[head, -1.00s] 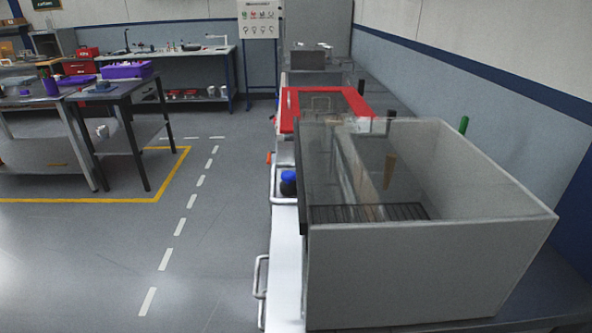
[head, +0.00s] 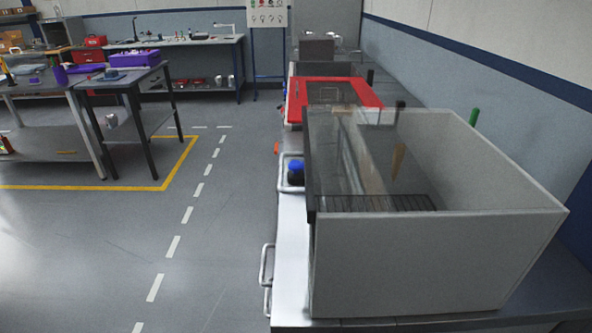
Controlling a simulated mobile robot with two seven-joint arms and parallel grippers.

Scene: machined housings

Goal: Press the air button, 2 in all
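No air button can be made out in the head view. A grey open-topped box (head: 430,265) with a clear front pane stands on the bench (head: 292,260) at the right. Inside it are a dark slatted grille (head: 375,203) and a brown-handled tool (head: 398,158). A green upright piece (head: 474,117) shows behind the box. A red-framed unit (head: 360,92) stands just beyond the box. Neither of my grippers is in view.
Open floor (head: 110,240) lies left of the bench, with a dashed white line. Bench handles (head: 267,265) stick out towards it. A dark table (head: 125,82) with a purple bin (head: 134,59) stands at the left. Another workbench (head: 190,45) is at the back.

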